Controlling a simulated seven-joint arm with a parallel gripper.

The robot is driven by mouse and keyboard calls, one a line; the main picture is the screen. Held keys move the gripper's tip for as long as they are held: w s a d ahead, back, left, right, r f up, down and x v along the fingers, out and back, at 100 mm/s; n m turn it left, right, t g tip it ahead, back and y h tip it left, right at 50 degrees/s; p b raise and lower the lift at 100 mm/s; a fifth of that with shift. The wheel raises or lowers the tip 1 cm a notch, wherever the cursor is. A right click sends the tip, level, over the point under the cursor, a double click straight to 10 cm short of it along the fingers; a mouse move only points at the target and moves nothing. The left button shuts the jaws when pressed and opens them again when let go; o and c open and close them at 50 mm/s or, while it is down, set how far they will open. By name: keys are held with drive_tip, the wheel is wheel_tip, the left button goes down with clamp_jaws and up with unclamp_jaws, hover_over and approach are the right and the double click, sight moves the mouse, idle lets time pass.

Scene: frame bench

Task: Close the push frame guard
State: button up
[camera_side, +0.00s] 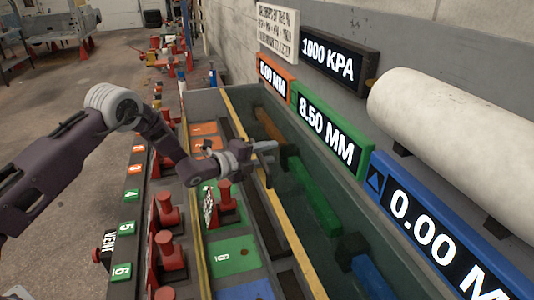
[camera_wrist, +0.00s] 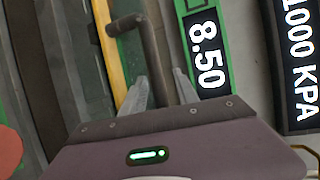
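My gripper (camera_side: 268,165) is over the long trough in the side view, past its yellow rail. In the wrist view its two grey fingers (camera_wrist: 161,92) are apart, with a dark bent handle bar (camera_wrist: 150,55) running between them. The fingers seem to straddle the bar; I cannot tell if either touches it. The bar appears to belong to the guard, but its base is hidden behind my gripper. The yellow rail (camera_side: 244,125) runs along the trough, and it also shows in the wrist view (camera_wrist: 110,50). I cannot make out the guard's whole outline.
Red plungers (camera_side: 168,250) and numbered green and orange plates (camera_side: 232,257) line the left side. A green 8.50 MM sign (camera_side: 330,127), a blue 0.00 sign (camera_side: 430,220) and a white cylinder (camera_side: 450,130) stand along the right wall. The trough's grey wall (camera_side: 350,205) bounds the right.

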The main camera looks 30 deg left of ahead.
drive_tip(key=shift+c, duration=0.5)
clamp_jaws()
drive_tip(key=shift+a, duration=0.1)
idle(0.8)
